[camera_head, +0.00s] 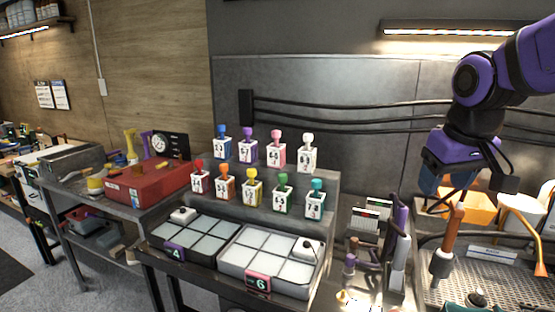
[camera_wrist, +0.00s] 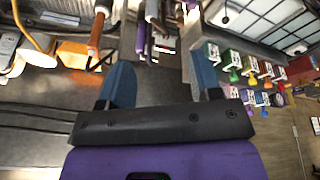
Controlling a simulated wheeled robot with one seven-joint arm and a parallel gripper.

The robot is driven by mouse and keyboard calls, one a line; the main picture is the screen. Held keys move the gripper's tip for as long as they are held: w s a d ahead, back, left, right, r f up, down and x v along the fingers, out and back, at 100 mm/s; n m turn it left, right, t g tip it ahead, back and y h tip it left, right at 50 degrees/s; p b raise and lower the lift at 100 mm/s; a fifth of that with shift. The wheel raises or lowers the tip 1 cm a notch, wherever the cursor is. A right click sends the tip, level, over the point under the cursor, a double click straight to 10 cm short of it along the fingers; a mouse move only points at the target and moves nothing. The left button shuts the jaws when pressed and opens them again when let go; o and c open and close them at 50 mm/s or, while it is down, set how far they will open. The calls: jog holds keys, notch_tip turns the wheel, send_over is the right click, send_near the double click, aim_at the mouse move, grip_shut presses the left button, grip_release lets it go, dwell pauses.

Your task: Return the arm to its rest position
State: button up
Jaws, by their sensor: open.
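My arm (camera_head: 490,85), purple and black, comes in from the upper right in the head view. Its gripper (camera_head: 440,186) hangs at the right side, above the bench and in front of the dark wall panel. In the wrist view my gripper (camera_wrist: 163,78) shows two blue fingers spread wide apart with nothing between them. It is open and empty. An orange-handled tool (camera_head: 449,240) stands upright below and beside the gripper in the head view. I cannot tell the exact gap between them.
A stepped rack with several numbered, coloured stampers (camera_head: 252,190) stands mid-bench. Two divided trays (camera_head: 232,262) lie before it. An orange bin (camera_head: 465,207) and a metal grate (camera_head: 500,285) are at the right. A red box (camera_head: 150,183) sits left. Cables (camera_head: 340,115) run along the wall.

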jog(key=s+d+m+t, duration=0.1)
jog(key=s, duration=1.3)
jog(key=shift+s+d+r+m+t, duration=0.15)
jog(key=shift+d+r+m+t, duration=0.1)
jog(key=shift+m+t, duration=0.05)
